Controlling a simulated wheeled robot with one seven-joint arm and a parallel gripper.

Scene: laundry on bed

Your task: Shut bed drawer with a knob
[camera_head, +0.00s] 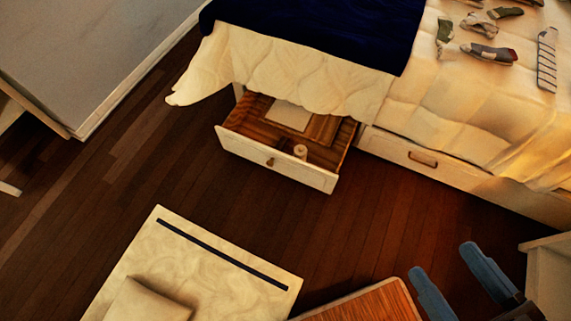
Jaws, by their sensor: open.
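The bed drawer (235,146) with a knob (270,162) is pulled out from under the bed. Its front is white and its inside is brown wood. A pale flat item (289,115) and a small light cylindrical item (300,151) lie inside it. My gripper (445,268) is at the lower right, in front of the bed and well apart from the drawer. Its two blue-grey fingers are spread with nothing visible between them. Part of the gripper is cut off by the bottom edge.
A closed drawer (425,160) with a handle sits to the right. The bed's cream cover (300,70) hangs over the open drawer's back. Socks (487,54) lie on the bed. A cream mat or bench (205,255) and wooden surface (365,304) are in front. Dark floor (350,235) between is clear.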

